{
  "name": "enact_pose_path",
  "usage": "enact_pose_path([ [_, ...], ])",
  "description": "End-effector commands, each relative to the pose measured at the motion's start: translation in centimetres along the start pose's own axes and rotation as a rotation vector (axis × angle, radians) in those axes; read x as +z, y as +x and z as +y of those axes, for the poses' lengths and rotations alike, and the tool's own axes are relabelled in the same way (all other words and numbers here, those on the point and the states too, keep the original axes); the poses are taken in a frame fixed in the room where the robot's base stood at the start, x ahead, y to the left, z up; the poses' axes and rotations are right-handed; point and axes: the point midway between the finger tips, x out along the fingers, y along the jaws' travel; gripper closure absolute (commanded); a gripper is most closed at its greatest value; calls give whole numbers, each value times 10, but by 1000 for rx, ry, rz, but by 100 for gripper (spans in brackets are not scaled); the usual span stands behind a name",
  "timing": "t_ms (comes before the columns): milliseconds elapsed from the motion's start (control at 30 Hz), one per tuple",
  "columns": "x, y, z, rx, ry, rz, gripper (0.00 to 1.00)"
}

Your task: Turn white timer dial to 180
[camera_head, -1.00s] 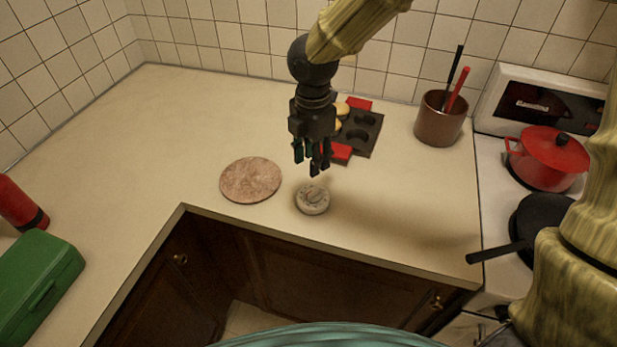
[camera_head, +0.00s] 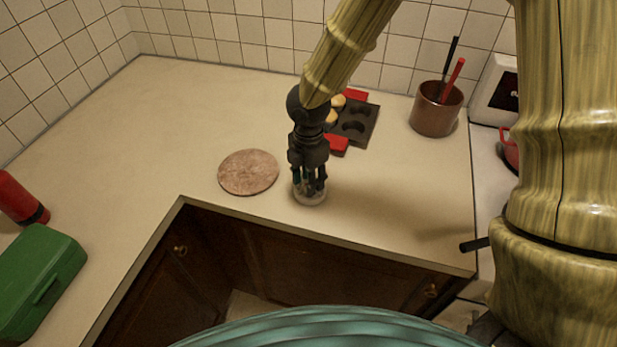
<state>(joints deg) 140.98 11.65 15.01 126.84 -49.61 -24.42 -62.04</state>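The white timer (camera_head: 311,202) is a small round dial lying on the counter near its front edge, just right of the round pinkish-brown board. My dark gripper (camera_head: 309,194) points straight down over it, with the fingertips at the level of the timer. The fingers hide most of the dial, so its knob and pointer do not show. I cannot tell whether the fingers touch or grip the knob.
The round board (camera_head: 248,172) lies left of the timer. A dark muffin tray (camera_head: 362,128) with red grips lies behind my gripper. A brown utensil pot (camera_head: 436,110) stands back right. A green box (camera_head: 40,280) and a red bottle (camera_head: 20,198) are at left.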

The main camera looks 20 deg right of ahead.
Motion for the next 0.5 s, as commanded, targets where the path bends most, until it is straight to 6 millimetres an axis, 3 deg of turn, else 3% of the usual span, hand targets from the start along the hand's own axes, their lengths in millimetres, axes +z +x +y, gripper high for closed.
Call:
enact_pose_path([
  [233, 0, 0, 0, 0, 0, 0, 64],
  [433, 0, 0, 0, 0, 0, 0, 100],
  [500, 0, 0, 0, 0, 0, 0, 100],
])
